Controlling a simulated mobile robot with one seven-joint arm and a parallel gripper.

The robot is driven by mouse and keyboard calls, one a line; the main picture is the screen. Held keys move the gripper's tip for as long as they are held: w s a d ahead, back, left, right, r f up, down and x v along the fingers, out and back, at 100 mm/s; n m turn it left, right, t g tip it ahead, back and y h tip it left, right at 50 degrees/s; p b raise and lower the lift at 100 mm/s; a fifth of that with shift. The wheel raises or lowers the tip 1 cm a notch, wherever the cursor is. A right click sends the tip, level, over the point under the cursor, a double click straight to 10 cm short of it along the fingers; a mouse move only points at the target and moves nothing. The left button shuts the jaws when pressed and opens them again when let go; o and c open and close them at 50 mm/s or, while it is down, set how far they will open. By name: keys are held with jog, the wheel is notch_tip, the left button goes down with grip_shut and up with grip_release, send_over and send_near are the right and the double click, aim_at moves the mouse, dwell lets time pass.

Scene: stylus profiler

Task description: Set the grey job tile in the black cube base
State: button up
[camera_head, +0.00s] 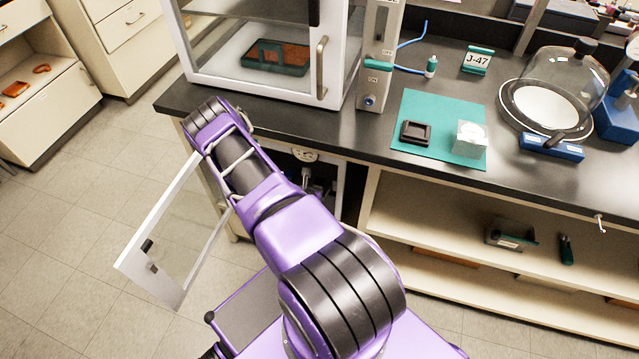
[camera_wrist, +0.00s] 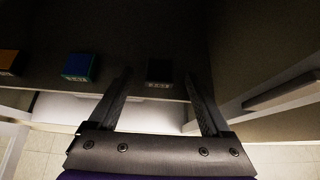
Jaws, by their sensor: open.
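The black cube base (camera_head: 415,132), a small dark square piece, sits on the left part of a teal mat on the bench. In the wrist view a dark grey tile (camera_wrist: 160,68) with a small white label on its near edge lies on a dark surface; its label is too small to read. My gripper (camera_wrist: 158,76) is open and empty, and the tile shows between its two fingertips. I cannot tell whether the fingers reach down around it. My gripper cannot be made out in the head view.
A blue tile (camera_wrist: 80,66) and an orange tile (camera_wrist: 8,62) lie left of the grey one. A clear cube (camera_head: 469,138) stands on the teal mat (camera_head: 440,105). A J-47 sign (camera_head: 478,60) and a glass dome (camera_head: 562,85) are behind. An open glass door (camera_head: 175,235) hangs beside my arm.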

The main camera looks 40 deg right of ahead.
jog(key=shift+w+d+f, duration=0.25)
jog(key=shift+d+f, duration=0.05)
jog(key=shift+d, duration=0.2)
grip_shut()
jog(key=shift+w+a+r, duration=0.1)
jog(key=shift+r, duration=0.2)
dwell(0.4)
